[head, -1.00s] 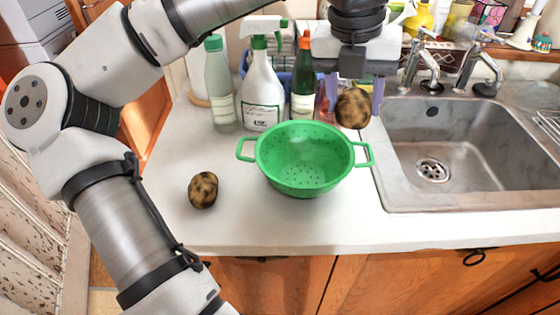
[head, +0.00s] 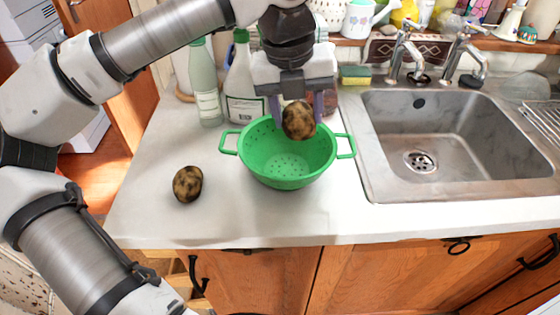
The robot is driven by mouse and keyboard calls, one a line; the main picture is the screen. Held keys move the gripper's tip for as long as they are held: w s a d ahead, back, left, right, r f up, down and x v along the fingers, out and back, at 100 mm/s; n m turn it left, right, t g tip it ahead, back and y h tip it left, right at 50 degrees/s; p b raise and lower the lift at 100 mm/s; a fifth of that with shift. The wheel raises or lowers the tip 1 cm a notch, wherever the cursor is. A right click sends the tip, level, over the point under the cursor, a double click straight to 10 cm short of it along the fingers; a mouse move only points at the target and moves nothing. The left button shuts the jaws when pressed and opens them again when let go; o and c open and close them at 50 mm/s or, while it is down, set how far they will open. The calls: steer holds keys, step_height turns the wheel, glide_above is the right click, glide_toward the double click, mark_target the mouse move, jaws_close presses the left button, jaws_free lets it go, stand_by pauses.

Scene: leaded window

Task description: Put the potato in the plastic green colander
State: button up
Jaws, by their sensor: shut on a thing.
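The green plastic colander (head: 286,166) stands upright on the white countertop, left of the sink, with a handle at each side. My gripper (head: 298,112) points down over the colander's back part and is shut on a brown mottled potato (head: 299,121). The potato appears in front of the colander's back rim in the picture; its exact height above the bowl is hard to tell. The visible inside of the colander looks empty. A second mottled potato (head: 188,184) lies on the counter to the left of the colander.
A pale green bottle (head: 206,90) and a spray bottle (head: 243,85) stand behind the colander. A metal sink (head: 458,145) with two taps lies to the right. A sponge (head: 355,75) lies behind the sink's left corner. The counter's front strip (head: 250,222) is clear.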

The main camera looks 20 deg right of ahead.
steer(key=shift+f+b, duration=0.95)
steer(key=shift+f, duration=1)
steer(key=o, duration=1.1)
steer(key=shift+r, duration=0.1)
step_height(320, 180, up, 14)
steer(key=a, duration=0.2)
steer(key=shift+s+f, duration=0.2)
steer(key=shift+s, duration=0.1)
steer(key=shift+s+a+f, duration=0.1)
